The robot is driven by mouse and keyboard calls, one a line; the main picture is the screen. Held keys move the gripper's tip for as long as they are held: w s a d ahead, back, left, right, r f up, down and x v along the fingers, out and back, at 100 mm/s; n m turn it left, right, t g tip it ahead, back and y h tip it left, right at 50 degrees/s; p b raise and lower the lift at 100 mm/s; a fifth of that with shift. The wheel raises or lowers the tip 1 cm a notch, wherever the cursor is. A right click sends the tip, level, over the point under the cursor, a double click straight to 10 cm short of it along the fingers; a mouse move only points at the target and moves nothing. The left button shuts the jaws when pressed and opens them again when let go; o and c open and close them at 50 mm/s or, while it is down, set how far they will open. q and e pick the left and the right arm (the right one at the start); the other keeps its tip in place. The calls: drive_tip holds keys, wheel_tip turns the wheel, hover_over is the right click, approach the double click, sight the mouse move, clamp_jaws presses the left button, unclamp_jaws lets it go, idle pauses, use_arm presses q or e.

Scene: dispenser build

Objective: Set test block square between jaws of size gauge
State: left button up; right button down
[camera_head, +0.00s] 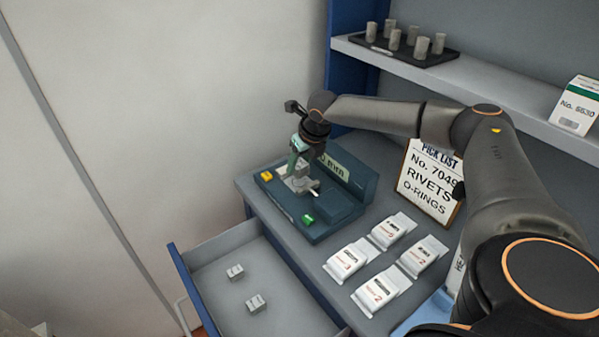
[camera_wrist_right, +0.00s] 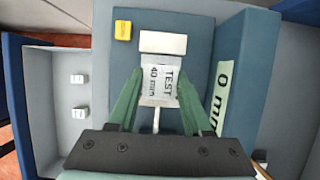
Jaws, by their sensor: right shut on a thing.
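The size gauge (camera_head: 325,220) is a dark teal base with a raised block on the cabinet top. It has a yellow button (camera_head: 266,176), a green button (camera_head: 308,219) and a display (camera_head: 333,166) that reads 0 mm in the wrist view. My right gripper (camera_wrist_right: 159,84), with green fingers, is shut on the test block (camera_wrist_right: 160,88), a pale block labelled TEST 40 mm. The block is over the gauge, just short of a light jaw (camera_wrist_right: 163,42) in the wrist view. Whether they touch is unclear. The other jaw is mostly hidden. My left gripper is out of view.
An open drawer (camera_head: 205,252) below holds two small pale blocks (camera_head: 256,303). A shelf (camera_head: 470,78) above carries a dark tray (camera_head: 400,50) of grey cylinders and a box (camera_head: 576,105).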

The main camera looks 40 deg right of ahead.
sight(300, 173)
drive_tip(key=shift+w+d+f, duration=0.1)
drive_tip(key=shift+f, duration=0.75)
drive_tip(key=shift+w+d+f, duration=0.1)
drive_tip(key=shift+f, duration=0.75)
drive_tip(key=shift+f, duration=0.2)
drive_tip(key=shift+c, duration=1.7)
unclamp_jaws()
drive_tip(key=v, duration=1.2)
drive_tip(key=shift+r, duration=0.2)
drive_tip(key=shift+a, duration=0.15)
